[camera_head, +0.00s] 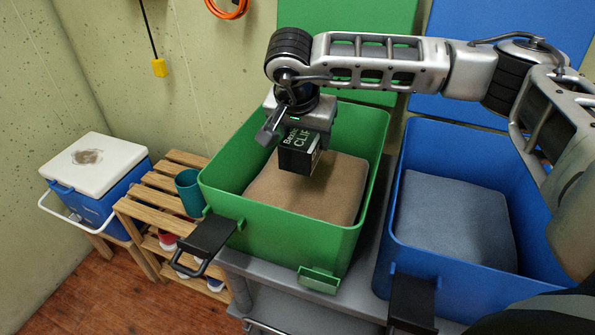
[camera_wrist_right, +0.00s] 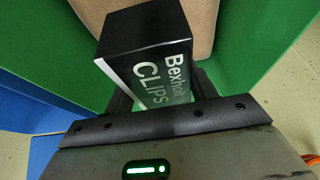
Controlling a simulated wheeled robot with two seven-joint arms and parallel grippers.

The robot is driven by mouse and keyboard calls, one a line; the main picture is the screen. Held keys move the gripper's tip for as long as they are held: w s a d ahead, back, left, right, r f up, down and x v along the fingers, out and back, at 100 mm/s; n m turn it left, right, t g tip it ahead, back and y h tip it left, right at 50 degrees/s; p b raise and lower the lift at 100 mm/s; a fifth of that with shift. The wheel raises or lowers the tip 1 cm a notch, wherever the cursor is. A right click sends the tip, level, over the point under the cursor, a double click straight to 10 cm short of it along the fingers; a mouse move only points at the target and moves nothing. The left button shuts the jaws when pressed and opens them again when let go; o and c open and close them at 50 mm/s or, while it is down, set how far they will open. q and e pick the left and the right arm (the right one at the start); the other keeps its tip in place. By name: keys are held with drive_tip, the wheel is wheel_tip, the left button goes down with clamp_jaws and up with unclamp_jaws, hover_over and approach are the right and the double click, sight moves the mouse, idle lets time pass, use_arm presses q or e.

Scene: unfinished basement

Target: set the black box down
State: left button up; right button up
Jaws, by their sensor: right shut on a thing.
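The black box (camera_head: 302,150), with white "CLIPS" lettering, hangs from my right gripper (camera_head: 301,120). The gripper is shut on it and points down over the green bin (camera_head: 215,200). In the right wrist view the box (camera_wrist_right: 145,50) sits between the two fingers (camera_wrist_right: 155,105), its lettered side facing the camera. Below it in the head view is a brown padded surface (camera_head: 310,190) inside the bin; the box appears to be above this surface, apart from it. My left gripper does not show.
A blue bin (camera_head: 395,262) with a grey-blue pad (camera_head: 455,218) stands to the right. At left are a wooden slatted rack (camera_head: 150,206) with a teal cup (camera_head: 189,192) and a blue-and-white cooler (camera_head: 95,165). Raised green and blue lids stand behind the bins.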

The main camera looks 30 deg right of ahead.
wheel_tip(320, 180, down, 4)
drive_tip(key=shift+s+f, duration=0.15)
drive_tip(key=shift+f, duration=0.05)
drive_tip(key=shift+f+p, duration=0.3)
drive_tip(key=shift+f, duration=1.85)
drive_tip(key=o, duration=0.6)
drive_tip(key=shift+f, duration=0.2)
drive_tip(key=o, duration=0.5)
drive_tip(key=shift+r, duration=0.1)
drive_tip(key=shift+c, duration=0.2)
